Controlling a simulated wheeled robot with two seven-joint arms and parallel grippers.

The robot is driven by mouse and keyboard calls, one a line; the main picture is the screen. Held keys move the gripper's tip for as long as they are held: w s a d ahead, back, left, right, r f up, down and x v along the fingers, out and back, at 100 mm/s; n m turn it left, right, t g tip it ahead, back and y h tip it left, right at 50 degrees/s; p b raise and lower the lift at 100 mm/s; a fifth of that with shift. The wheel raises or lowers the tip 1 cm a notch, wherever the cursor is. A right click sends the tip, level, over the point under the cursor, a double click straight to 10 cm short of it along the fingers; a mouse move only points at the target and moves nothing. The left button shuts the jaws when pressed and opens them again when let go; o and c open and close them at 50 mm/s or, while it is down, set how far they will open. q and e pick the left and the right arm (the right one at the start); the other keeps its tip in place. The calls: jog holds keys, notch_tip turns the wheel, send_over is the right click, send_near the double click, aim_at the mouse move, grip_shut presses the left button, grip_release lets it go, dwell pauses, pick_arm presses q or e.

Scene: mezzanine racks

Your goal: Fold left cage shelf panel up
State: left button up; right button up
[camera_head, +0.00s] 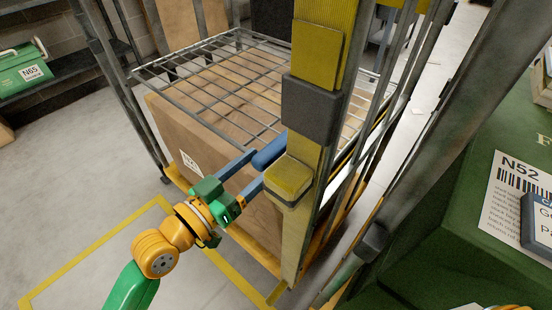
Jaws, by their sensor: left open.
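The cage shelf panel (225,84) is a grey wire grid lying about flat above a large cardboard box (220,138). A blue grip (268,151) shows at its near edge, partly hidden by the yellow post. My left gripper (258,167) is open, with its two blue-grey fingers pointing up and right at the blue grip. The upper finger is very close to the grip; I cannot tell if they touch. My right gripper is not in view.
A yellow post (318,110) with a dark block stands right of the gripper, with a yellow knob (288,177) low on it. Metal cage bars (125,100) rise at the left. A green N52 case (475,215) fills the right. Open floor (70,200) lies left.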

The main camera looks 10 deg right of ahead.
aim_at(276, 149)
pick_arm(q)
jog(key=x, duration=0.5)
jog(key=shift+w+d, duration=0.15)
jog(key=shift+d, duration=0.05)
grip_shut()
dwell(1.1)
